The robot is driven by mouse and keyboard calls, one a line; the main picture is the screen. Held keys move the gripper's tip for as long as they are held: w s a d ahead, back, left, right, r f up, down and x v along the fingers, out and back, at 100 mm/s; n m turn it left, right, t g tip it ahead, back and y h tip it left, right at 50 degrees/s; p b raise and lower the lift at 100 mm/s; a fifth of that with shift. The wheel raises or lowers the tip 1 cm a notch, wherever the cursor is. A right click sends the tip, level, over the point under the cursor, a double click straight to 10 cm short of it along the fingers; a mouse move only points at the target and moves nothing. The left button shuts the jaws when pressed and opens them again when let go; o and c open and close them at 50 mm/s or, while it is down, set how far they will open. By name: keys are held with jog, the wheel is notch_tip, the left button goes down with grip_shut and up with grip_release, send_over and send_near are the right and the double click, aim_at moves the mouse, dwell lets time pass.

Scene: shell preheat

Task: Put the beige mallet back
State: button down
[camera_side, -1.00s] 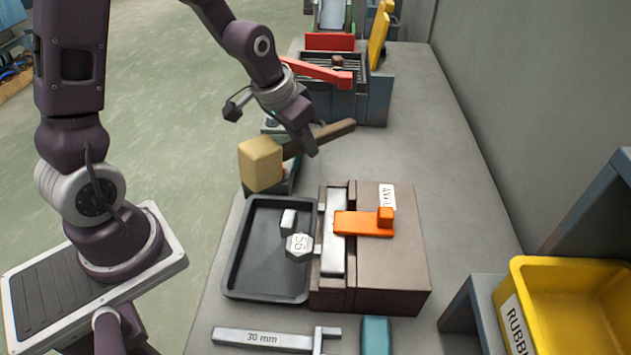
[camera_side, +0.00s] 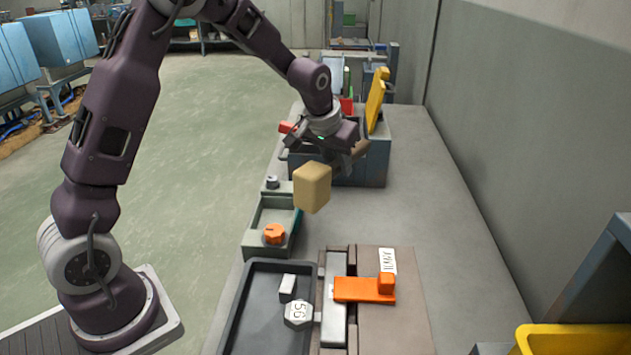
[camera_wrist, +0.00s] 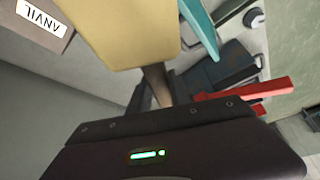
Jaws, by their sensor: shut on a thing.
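The beige mallet (camera_side: 313,187) has a block-shaped head and a dark brown handle. My gripper (camera_side: 352,158) is shut on the handle and holds the mallet in the air above the bench, in front of the blue-grey box unit. In the wrist view the mallet head (camera_wrist: 118,30) fills the upper middle, with its handle (camera_wrist: 157,84) running down to my gripper. The fingertips are mostly hidden there. I cannot tell which spot is the mallet's own place.
A green-grey tray with an orange knob (camera_side: 274,233) is below left. A black tray (camera_side: 238,318) holds a white block and a "56" hexagon. The brown anvil box (camera_side: 405,325) has an orange clamp. A yellow lever (camera_side: 376,98) stands behind. The bench right of the mallet is clear.

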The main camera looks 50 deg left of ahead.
aim_at(362, 156)
jog(key=shift+n+y, duration=0.4)
jog(key=shift+n, duration=0.3)
jog(key=w, duration=0.8)
jog(key=shift+a+f, duration=0.1)
jog(key=shift+a, duration=0.25)
jog(key=shift+w+f, duration=0.2)
jog(key=shift+f, duration=8.25)
jog(key=shift+f, duration=0.55)
jog(key=c, duration=1.1)
grip_release()
jog(key=shift+f, duration=0.1)
jog(key=shift+s, duration=0.1)
